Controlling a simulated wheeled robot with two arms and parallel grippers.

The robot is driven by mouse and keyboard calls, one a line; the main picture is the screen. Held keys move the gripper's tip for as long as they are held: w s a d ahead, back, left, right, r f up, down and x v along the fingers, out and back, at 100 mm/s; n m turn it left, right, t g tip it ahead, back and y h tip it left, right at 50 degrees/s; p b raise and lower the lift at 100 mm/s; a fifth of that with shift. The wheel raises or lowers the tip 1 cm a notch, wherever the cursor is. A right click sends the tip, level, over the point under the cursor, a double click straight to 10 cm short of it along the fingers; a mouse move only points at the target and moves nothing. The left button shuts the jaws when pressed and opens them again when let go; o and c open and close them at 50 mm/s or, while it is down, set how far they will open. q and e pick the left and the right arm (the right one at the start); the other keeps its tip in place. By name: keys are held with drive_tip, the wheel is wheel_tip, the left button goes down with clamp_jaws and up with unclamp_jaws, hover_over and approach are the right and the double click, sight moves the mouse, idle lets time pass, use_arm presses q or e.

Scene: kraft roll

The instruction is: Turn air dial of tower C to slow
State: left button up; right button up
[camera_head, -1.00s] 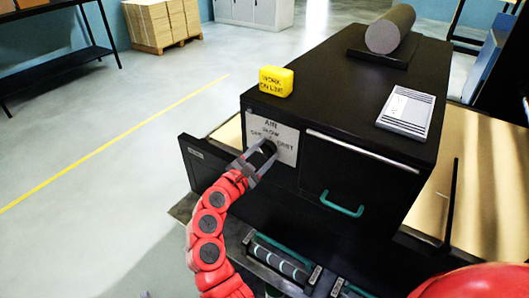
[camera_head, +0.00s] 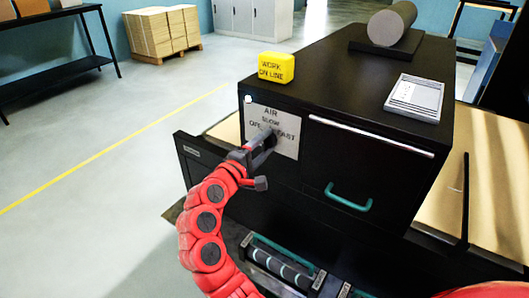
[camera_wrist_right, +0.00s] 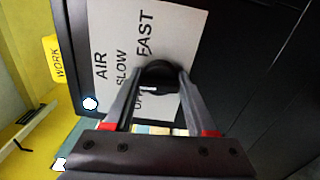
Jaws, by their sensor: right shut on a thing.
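The black air dial (camera_head: 270,138) sits on a pale plate (camera_head: 285,145) marked AIR, SLOW, OFF and FAST, on the front of a black cabinet (camera_head: 370,155). My right gripper (camera_head: 262,143) is shut on the dial, its fingers on either side of the knob. OFF is partly hidden by a finger. A white lit spot (camera_head: 248,99) shows at the plate's upper left corner. No tower letter is readable. My left gripper is not in view.
A yellow block (camera_head: 276,67) reading WORK ON LINE, a pale printed pad (camera_head: 414,96) and a grey roll (camera_head: 391,24) are on the cabinet top. A green handle (camera_head: 348,199) sticks out right of the plate.

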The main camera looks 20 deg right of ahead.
drive_tip(key=shift+m+b, duration=0.35)
drive_tip(key=shift+m, duration=0.05)
drive_tip(key=o, duration=1.4)
drive_tip(key=shift+c, duration=0.2)
